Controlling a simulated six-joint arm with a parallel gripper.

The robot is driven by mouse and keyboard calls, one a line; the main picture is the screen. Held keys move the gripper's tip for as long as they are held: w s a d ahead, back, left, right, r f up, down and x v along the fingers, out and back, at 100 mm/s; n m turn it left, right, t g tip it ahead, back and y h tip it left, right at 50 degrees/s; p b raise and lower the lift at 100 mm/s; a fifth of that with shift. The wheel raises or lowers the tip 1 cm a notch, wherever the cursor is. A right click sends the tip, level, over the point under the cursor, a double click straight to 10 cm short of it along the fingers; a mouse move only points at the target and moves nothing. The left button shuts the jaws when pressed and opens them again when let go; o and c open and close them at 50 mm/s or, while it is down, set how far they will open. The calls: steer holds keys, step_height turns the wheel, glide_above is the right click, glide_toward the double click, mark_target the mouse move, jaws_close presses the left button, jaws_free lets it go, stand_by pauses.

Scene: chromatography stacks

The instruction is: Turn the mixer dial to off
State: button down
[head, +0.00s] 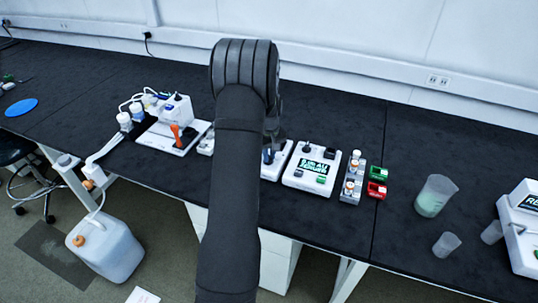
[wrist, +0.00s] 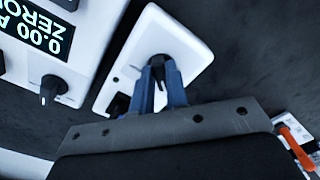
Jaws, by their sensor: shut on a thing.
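In the wrist view, the white mixer box (wrist: 190,42) lies under my gripper, with a black dial (wrist: 157,61) on its top. My gripper (wrist: 162,75) has its two blue fingers on either side of the dial, shut on it. The dial's pointer and any markings around it are mostly hidden by the fingers. In the head view, my arm covers most of the mixer; a white strip of it (head: 279,164) shows just right of the arm.
A white instrument with a lit display (wrist: 38,32) and black knob stands beside the mixer; it also shows in the head view (head: 312,167). A vial rack (head: 351,180), red and green blocks (head: 377,183) and beakers (head: 434,196) stand right. A device with an orange handle (head: 175,136) stands left.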

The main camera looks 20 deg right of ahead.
stand_by(0.5)
steer(key=c, duration=1.4)
jaws_free()
steer(key=shift+c, duration=0.2)
step_height(320, 180, up, 18)
steer(key=shift+f, duration=0.25)
steer(key=shift+f, duration=0.1)
step_height(320, 180, down, 17)
steer(key=shift+f, duration=0.15)
